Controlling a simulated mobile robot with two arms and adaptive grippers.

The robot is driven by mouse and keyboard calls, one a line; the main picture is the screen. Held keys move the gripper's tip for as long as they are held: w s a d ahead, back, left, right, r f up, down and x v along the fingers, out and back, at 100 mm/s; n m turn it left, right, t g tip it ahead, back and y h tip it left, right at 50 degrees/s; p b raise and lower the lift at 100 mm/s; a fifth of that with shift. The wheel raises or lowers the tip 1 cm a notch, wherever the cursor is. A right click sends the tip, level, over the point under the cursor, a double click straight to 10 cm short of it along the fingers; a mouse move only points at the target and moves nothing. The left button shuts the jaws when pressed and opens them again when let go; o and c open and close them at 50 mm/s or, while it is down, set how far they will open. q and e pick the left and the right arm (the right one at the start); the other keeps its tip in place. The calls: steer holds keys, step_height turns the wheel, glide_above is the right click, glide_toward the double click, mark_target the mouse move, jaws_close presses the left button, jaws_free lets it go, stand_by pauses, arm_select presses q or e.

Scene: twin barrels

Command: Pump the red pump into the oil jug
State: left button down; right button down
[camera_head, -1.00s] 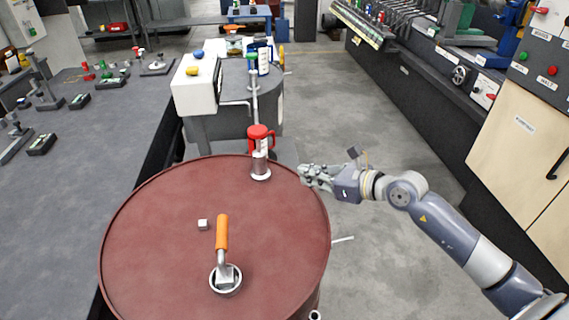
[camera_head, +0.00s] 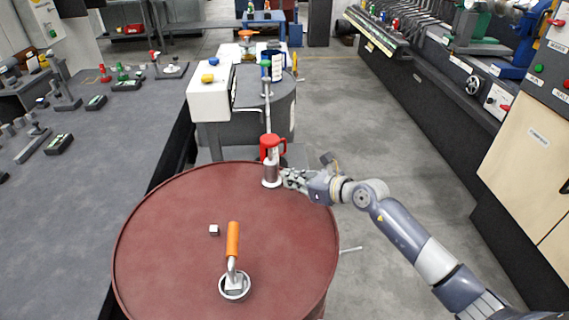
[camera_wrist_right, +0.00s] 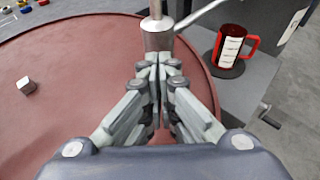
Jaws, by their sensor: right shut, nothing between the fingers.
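The pump (camera_head: 271,174) is a metallic cylinder standing near the far edge of the red barrel (camera_head: 160,235). In the right wrist view the pump (camera_wrist_right: 157,36) shows a thin upright rod and a spout reaching to the upper right. The red jug (camera_head: 270,142), with a handle and pale label, appears just behind the pump. In the wrist view the jug (camera_wrist_right: 231,42) stands on a grey surface, right of the pump. My right gripper (camera_head: 287,177) is shut and empty beside the pump's lower body; its fingertips (camera_wrist_right: 159,60) point at the cylinder. I cannot tell whether they touch it.
An orange-handled fitting (camera_head: 232,240) and a small pale cube (camera_head: 214,230) are on the barrel top. A grey barrel (camera_head: 280,105) and a white box (camera_head: 208,98) stand behind. A long dark workbench (camera_head: 100,150) lies left. The floor on the right is clear.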

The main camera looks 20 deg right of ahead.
mark_target(276, 164)
steer(key=shift+w+a+r+p, duration=0.2)
steer(key=shift+w+r+p, duration=0.2)
steer(key=shift+r, duration=0.2)
steer(key=shift+w+a+r+p, duration=0.2)
steer(key=shift+w+r+p, duration=0.15)
steer(key=shift+r, duration=0.25)
steer(key=shift+w+a+r, duration=0.2)
steer(key=shift+w+r, duration=0.1)
steer(key=shift+r, duration=0.1)
steer(key=shift+r, duration=0.1)
step_height(276, 164, up, 3)
steer(key=p, duration=0.3)
steer(key=shift+r, duration=0.2)
